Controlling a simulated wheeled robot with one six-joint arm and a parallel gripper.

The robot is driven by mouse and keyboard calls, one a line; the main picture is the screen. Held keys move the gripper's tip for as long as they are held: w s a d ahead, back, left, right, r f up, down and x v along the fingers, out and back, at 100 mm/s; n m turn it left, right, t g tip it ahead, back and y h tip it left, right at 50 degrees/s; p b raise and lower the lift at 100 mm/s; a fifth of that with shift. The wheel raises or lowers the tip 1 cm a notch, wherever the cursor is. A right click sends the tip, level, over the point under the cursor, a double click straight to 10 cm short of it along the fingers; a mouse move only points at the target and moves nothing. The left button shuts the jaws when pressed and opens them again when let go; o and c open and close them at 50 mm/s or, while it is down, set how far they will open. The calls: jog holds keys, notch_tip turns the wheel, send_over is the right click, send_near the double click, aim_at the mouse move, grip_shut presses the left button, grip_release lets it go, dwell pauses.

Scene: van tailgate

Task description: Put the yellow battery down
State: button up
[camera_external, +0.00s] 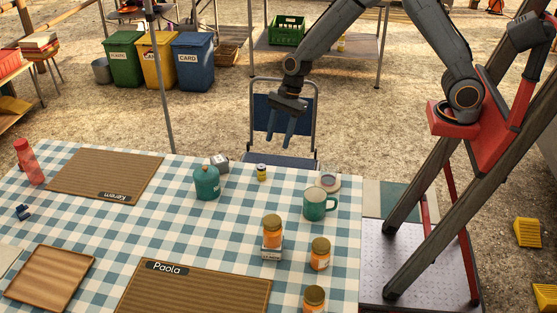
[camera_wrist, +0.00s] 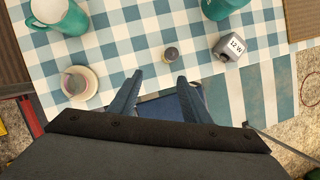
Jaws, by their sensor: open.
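The yellow battery (camera_external: 261,172) is a small upright cylinder with a dark band. It stands on the checked tablecloth near the table's back edge. In the wrist view the battery (camera_wrist: 171,55) shows from above, a little beyond my fingertips and roughly in line with the gap between them. My gripper (camera_external: 281,135) is open and empty, above and behind the table edge, in front of the blue folding chair. In the wrist view its two fingers (camera_wrist: 160,78) are spread apart and touch nothing.
A grey block marked 12 W (camera_wrist: 232,46) and a teal canister (camera_external: 207,183) stand left of the battery in the external view. A teal mug (camera_external: 315,204) and a small round dish (camera_wrist: 79,83) stand to its right. Orange-filled jars (camera_external: 319,254) stand nearer the front.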

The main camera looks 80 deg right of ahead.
jog(key=s+d+r+n+h, duration=0.1)
jog(key=s+d+n, duration=0.3)
jog(key=s+n, duration=0.7)
jog(key=s+d+r+n+g+h, duration=0.1)
jog(key=s+d+r+n+h, duration=0.1)
jog(key=s+n, duration=0.9)
jog(key=s+d+r, duration=0.1)
jog(key=s+d, duration=0.1)
jog(key=s, duration=0.3)
jog(key=shift+r+g, duration=0.2)
jog(key=shift+g, duration=0.1)
